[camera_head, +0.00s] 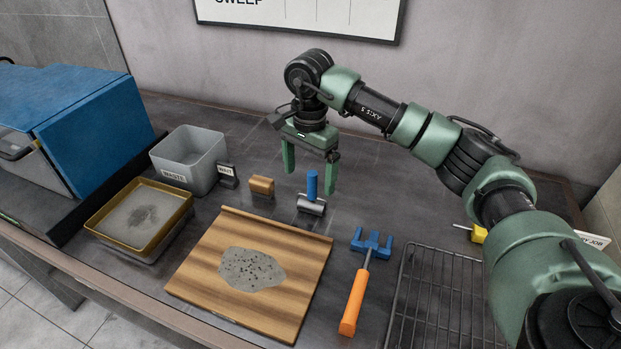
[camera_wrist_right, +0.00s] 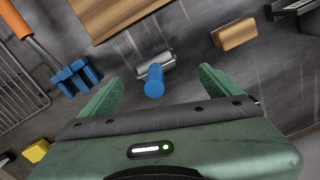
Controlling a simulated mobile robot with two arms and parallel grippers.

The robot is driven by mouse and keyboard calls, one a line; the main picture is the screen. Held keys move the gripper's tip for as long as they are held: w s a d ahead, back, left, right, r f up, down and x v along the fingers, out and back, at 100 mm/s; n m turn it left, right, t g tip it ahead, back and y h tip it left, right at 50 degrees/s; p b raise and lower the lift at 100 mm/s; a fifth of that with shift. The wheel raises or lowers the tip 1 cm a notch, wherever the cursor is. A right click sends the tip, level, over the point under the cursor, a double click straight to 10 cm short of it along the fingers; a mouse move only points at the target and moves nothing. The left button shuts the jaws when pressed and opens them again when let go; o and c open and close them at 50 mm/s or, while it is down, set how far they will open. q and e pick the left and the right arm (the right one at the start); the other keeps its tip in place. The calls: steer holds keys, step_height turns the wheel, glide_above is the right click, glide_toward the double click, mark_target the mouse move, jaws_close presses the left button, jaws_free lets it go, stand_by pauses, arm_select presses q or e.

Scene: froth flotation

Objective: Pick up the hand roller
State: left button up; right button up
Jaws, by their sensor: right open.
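The hand roller has an upright blue handle (camera_head: 312,186) and a silver cylinder (camera_head: 311,206) lying on the dark table. My right gripper (camera_head: 309,180) is open above and around the roller's handle in the head view, with its green fingers pointing down. In the right wrist view, the blue handle (camera_wrist_right: 154,80) shows between the two fingers (camera_wrist_right: 158,88), a little nearer the left one, with the silver cylinder (camera_wrist_right: 155,65) just beyond it. I see no contact between the fingers and the roller. My left gripper is not in view.
A wooden board (camera_head: 204,254) with a grey patch lies in front. A tan block (camera_head: 262,186) sits left of the roller. A blue fork-headed tool with an orange handle (camera_head: 354,303) and a wire rack (camera_head: 437,297) lie right. A waste bin (camera_head: 207,158) and yellow tray (camera_head: 101,231) stand left.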

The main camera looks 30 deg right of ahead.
mark_target(312, 196)
steer(key=shift+d+f+p, duration=0.2)
steer(key=shift+f+p, duration=0.15)
steer(key=shift+f, duration=0.55)
steer(key=shift+s+f, duration=0.2)
steer(key=shift+f, duration=0.15)
step_height(312, 196, down, 4)
steer(key=shift+s+f+p, duration=0.1)
steer(key=shift+f+p, duration=0.15)
steer(key=shift+p, duration=0.95)
steer(key=shift+f, duration=0.25)
steer(key=c, duration=1.3)
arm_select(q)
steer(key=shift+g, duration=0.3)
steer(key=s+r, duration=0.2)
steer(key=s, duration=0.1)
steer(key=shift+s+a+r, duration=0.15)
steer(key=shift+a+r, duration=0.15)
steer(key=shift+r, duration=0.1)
arm_select(e)
steer(key=shift+r, duration=0.1)
steer(key=shift+c, duration=0.4)
steer(key=shift+r, duration=0.15)
